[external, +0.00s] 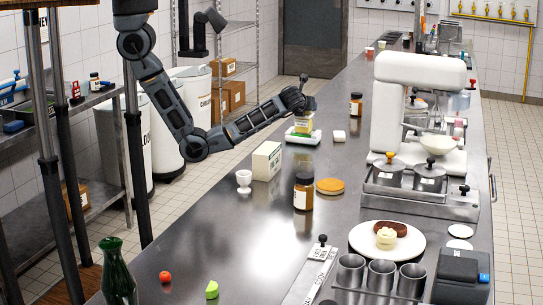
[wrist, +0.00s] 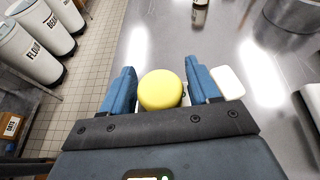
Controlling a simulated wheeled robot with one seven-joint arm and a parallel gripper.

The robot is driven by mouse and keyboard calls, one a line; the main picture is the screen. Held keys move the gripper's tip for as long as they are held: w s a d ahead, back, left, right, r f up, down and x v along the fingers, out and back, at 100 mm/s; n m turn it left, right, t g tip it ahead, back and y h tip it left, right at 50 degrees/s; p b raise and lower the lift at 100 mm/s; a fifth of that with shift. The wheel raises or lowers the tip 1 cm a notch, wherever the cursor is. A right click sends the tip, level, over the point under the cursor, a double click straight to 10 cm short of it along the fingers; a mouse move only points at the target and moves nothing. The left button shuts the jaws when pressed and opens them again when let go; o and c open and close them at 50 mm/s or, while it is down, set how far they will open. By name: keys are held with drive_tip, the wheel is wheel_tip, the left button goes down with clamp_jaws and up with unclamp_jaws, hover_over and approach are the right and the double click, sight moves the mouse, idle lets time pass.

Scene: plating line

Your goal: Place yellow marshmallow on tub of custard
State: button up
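The yellow marshmallow (wrist: 161,89) is a round yellow disc between the two blue fingers of my gripper (wrist: 161,84) in the wrist view. The fingers are close on both sides of it, and I cannot tell whether they press on it. In the external view my gripper (external: 303,110) points down over a small pale-yellow stack (external: 303,125) on a white and green base at the left edge of the counter. The parts of that stack are too small to separate clearly. I cannot identify the tub of custard with certainty.
A white square piece (external: 339,136) lies just right of my gripper. A cream box (external: 266,160), a white egg cup (external: 244,181), a brown jar (external: 303,191) and an orange disc (external: 330,186) stand nearer. A white mixer (external: 418,105) stands to the right.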

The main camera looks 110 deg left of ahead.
drive_tip(key=shift+o, duration=0.7)
drive_tip(key=shift+r, duration=0.15)
drive_tip(key=v, duration=1.2)
drive_tip(key=shift+b, duration=0.3)
